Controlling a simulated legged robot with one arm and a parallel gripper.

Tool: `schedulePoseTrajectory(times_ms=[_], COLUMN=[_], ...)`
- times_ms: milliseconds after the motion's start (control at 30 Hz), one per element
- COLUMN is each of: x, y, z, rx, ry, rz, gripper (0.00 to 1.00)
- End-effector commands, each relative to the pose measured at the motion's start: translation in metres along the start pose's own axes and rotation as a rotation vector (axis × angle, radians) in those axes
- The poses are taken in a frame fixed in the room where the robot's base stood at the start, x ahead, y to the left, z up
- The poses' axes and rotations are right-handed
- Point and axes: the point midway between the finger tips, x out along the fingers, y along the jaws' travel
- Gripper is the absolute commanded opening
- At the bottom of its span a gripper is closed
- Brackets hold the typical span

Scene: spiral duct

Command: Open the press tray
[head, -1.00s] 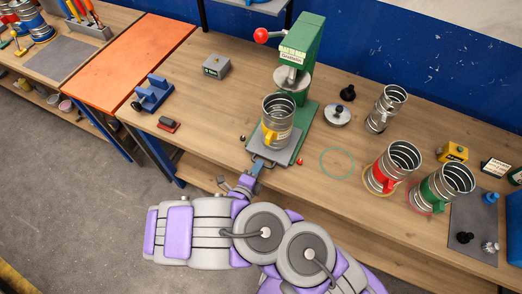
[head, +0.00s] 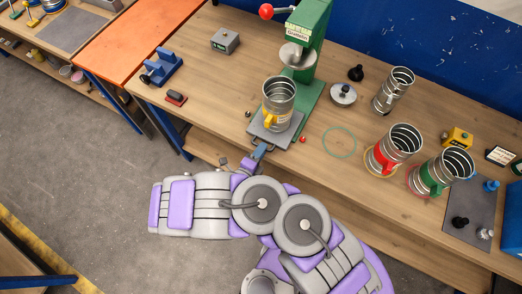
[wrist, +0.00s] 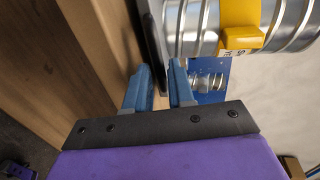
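The press tray (head: 259,130) is a grey plate with a dark loop handle (head: 262,145) at its front, low on the green press (head: 312,35). It sticks out toward the table's front edge. A ribbed metal duct cup (head: 279,92) with a yellow handle stands upright on it. My gripper (head: 259,153) is at the loop handle. In the wrist view my gripper's two blue fingers (wrist: 160,72) have a narrow gap with a dark edge between them; they appear closed on the handle, though the contact is partly hidden. The yellow-handled cup (wrist: 188,25) is just beyond the fingers.
A red-handled cup (head: 397,145) and a green-handled cup (head: 445,168) stand to the right, with a plain cup (head: 394,88) behind. A blue fixture (head: 164,68) and a grey box (head: 225,40) are to the left. The floor (head: 90,160) at left is clear.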

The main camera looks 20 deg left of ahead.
Motion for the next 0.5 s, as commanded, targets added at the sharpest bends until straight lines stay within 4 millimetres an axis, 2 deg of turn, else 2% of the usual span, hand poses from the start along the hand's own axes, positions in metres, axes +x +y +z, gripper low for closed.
schedulePoseTrajectory(times_ms=[233,500], x=[-0.022,-0.058], y=[-0.004,-0.007], z=[0.004,-0.004], rx=[0.001,0.005], ry=[-0.006,-0.006], rz=[0.0,0.001], gripper=[0.23,0.23])
